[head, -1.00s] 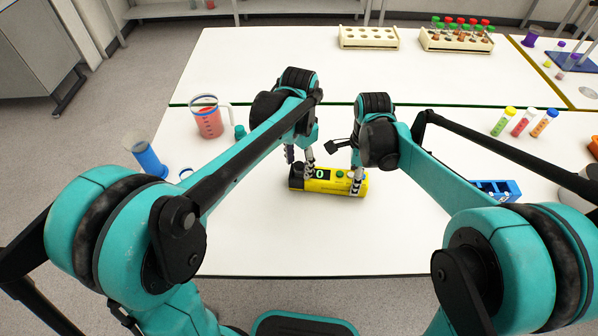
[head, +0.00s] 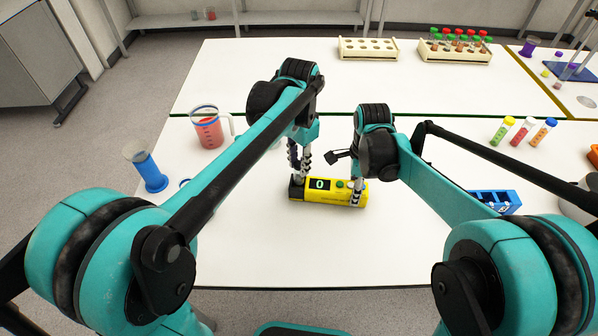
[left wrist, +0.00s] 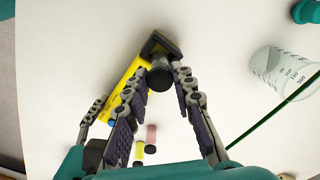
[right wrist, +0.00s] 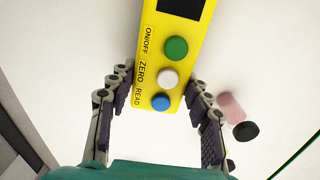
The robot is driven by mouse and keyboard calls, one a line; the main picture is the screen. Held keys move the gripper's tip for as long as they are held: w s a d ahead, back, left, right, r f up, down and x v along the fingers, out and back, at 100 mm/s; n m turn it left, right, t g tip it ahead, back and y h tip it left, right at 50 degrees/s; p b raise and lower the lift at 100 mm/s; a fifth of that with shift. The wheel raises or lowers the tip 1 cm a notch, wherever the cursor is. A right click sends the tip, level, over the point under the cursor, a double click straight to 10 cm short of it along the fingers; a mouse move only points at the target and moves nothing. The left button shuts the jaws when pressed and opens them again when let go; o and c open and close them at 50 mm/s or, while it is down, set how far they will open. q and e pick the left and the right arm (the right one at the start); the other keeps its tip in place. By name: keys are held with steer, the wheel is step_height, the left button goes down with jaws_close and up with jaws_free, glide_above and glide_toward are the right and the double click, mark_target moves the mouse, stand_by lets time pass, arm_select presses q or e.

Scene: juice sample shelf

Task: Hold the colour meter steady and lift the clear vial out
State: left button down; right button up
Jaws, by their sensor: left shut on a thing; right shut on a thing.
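The yellow colour meter (head: 331,197) lies on the white table in the head view, its display showing 0. My right gripper (right wrist: 161,80) is shut on the meter, one finger on each side, close to its coloured buttons. My left gripper (left wrist: 162,70) is shut on the clear vial's black cap (left wrist: 159,78), at the meter's dark end. The vial's body is mostly hidden under the cap, and I cannot tell how far it sits in the meter. In the head view the left fingers (head: 300,178) stand upright over that end.
A jug of red liquid (head: 208,130) and a blue cylinder (head: 150,170) stand at the left. A pink vial (right wrist: 231,108) with a black cap is beside the meter. A blue rack (head: 497,201) stands at the right. The table in front of the meter is clear.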

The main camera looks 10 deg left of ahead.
arm_select(q)
step_height(320, 180, up, 6)
steer(key=shift+f, duration=0.2)
arm_select(e)
steer(key=o, duration=1.6)
steer(key=shift+c, duration=0.2)
step_height(320, 180, up, 12)
